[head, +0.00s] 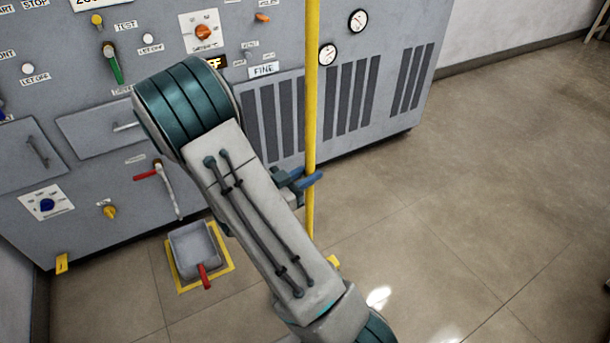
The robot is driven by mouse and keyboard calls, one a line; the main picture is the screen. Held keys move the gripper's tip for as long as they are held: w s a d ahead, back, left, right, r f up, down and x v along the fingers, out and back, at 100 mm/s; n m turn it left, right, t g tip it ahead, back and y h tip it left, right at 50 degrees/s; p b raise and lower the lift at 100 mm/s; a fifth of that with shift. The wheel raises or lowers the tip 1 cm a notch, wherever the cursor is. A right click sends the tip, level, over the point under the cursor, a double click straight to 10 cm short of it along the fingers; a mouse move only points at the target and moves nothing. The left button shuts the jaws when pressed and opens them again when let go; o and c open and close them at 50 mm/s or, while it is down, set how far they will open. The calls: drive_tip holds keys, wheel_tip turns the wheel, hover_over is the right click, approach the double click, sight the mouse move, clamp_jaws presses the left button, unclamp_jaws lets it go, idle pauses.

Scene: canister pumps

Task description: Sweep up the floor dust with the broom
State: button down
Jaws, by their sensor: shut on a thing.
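A yellow broom handle (312,90) stands nearly upright in front of the grey machine. My gripper (312,180), with blue fingers, is shut on the handle and is partly hidden behind my arm. A small yellow piece (333,261) shows beside my arm near the floor; I cannot tell whether it is part of the broom. The broom's head is hidden behind my arm. No dust can be made out clearly on the visible floor (470,190).
The grey machine (110,200) with knobs, levers, gauges and vents fills the back left. Open tiled floor lies to the right, with a wall (510,25) behind.

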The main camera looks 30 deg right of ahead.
sight(307, 163)
drive_tip(key=shift+a+r+p, duration=0.1)
drive_tip(key=shift+r+p, duration=1.25)
drive_tip(key=shift+r, duration=0.5)
drive_tip(key=shift+w, duration=0.1)
